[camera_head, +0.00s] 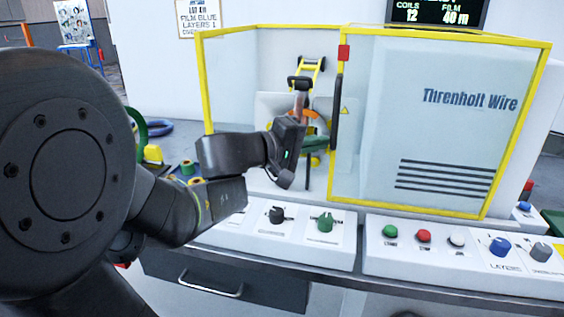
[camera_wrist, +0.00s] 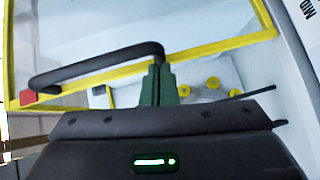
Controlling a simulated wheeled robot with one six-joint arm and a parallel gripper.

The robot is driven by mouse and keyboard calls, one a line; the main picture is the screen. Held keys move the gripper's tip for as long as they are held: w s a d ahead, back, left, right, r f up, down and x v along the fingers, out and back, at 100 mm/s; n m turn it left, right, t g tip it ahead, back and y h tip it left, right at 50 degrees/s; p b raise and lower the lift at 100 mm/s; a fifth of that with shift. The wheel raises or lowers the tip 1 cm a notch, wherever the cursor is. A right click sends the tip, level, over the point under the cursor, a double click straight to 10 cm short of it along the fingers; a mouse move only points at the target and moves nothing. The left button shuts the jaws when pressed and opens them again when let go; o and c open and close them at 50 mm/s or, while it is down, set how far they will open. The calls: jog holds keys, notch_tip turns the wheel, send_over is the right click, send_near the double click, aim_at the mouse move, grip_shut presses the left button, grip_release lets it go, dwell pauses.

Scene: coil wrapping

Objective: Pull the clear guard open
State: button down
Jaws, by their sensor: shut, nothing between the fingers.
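The clear guard (camera_head: 430,130) is a see-through panel in a yellow frame, lettered "Threnholt Wire", on the right side of the machine in the head view. Its black upright handle (camera_head: 336,112) is on its left edge; the handle also shows in the wrist view (camera_wrist: 95,66). My gripper (camera_wrist: 160,72) has its green fingers shut and empty, with the tips beside one end of the handle in the wrist view. Whether they touch it I cannot tell. In the head view my gripper (camera_head: 288,142) is left of the handle, and its fingertips are not clearly visible.
Left of the guard, the winding parts (camera_head: 314,130) show within the yellow frame (camera_head: 203,85). A control panel with knobs and buttons (camera_head: 450,240) runs along the front below. A blue coil (camera_head: 158,128) and small spools (camera_head: 188,168) lie on the left bench.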

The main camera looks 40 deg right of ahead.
aim_at(365, 144)
jog(key=s+d+b, duration=0.1)
jog(key=s+d, duration=0.1)
jog(key=s+d+b, duration=0.1)
jog(key=s+b, duration=0.1)
jog(key=shift+s+d+f, duration=0.15)
jog(key=shift+d, duration=0.2)
jog(key=shift+s+d+b, duration=0.4)
jog(key=shift+s+b, duration=0.05)
jog(key=shift+w, duration=0.15)
